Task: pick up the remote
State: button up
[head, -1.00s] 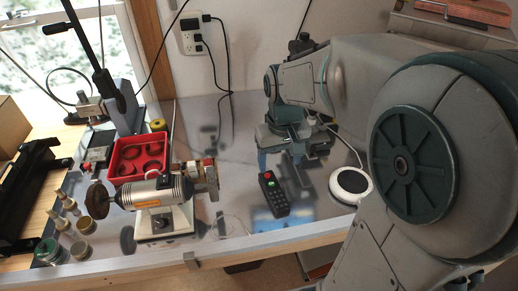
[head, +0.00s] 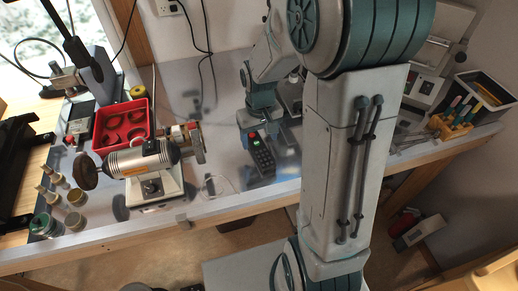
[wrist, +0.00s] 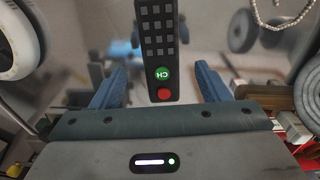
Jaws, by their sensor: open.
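The remote (head: 262,158) is black with grey keys, a green button and a red button. It lies on the metal bench top, right of the small motor tool. In the wrist view the remote (wrist: 158,50) extends from the top edge down between my gripper's blue fingers, with clear gaps on both sides. My gripper (wrist: 160,88) is open and holds nothing. In the head view my gripper (head: 250,127) is just behind the remote, close to its far end; my arm hides part of the area to the right.
A bench motor tool (head: 150,172) stands left of the remote, with a red tray (head: 122,124) behind it. A rack of coloured-handle tools (head: 455,122) is on the right. Some bare metal lies around the remote.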

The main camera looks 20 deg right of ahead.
aim_at(260, 149)
jog(key=shift+s+a+f+p, duration=0.15)
jog(key=shift+f+p, duration=0.2)
jog(key=shift+f, duration=1.9)
jog(key=c, duration=1.1)
